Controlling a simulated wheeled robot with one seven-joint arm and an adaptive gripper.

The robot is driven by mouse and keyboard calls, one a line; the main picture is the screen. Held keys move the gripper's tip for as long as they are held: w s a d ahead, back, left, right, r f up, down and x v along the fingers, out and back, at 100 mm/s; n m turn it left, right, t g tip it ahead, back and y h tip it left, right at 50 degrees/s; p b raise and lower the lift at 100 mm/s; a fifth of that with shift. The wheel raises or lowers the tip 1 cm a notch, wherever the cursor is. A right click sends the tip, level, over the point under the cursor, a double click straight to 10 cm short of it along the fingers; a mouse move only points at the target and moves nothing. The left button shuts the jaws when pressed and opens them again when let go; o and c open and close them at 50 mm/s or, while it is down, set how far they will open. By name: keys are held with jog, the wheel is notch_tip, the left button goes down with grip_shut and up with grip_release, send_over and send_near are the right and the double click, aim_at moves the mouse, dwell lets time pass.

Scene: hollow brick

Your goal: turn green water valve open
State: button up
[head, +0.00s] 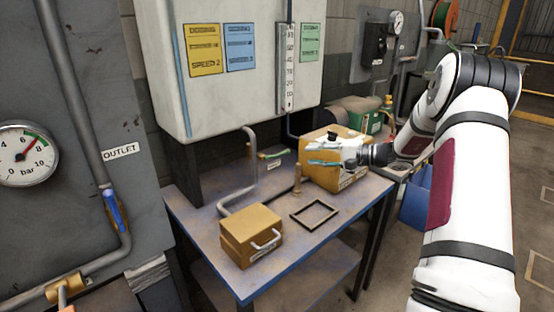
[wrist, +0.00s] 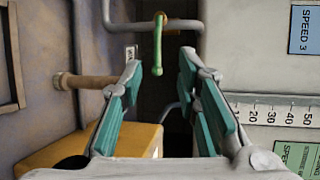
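The green valve lever (head: 272,154) is on a pipe below the grey wall cabinet, above the back of the blue-edged table. In the wrist view the green lever (wrist: 158,45) hangs from a brass-coloured fitting (wrist: 160,17) on a grey pipe. My gripper (head: 309,155) is to the right of the lever in the head view, with its fingers pointing at it. In the wrist view my gripper (wrist: 160,64) is open, with teal pads apart and nothing held. The lever appears ahead of the gap between the fingertips, apart from both.
The cabinet (head: 235,75) hangs above, with a ruler scale (wrist: 268,111) close on the right in the wrist view. A yellow box (head: 333,172) stands below my gripper. A short post (head: 297,180), a dark frame (head: 314,214) and a handled box (head: 251,237) are on the table.

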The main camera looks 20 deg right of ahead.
aim_at(279, 154)
jog(key=shift+t, duration=0.3)
jog(key=x, duration=0.9)
jog(key=d+f+x, duration=0.1)
jog(key=x, duration=0.3)
jog(key=shift+w, duration=0.5)
jog(key=shift+c, duration=0.6)
grip_shut()
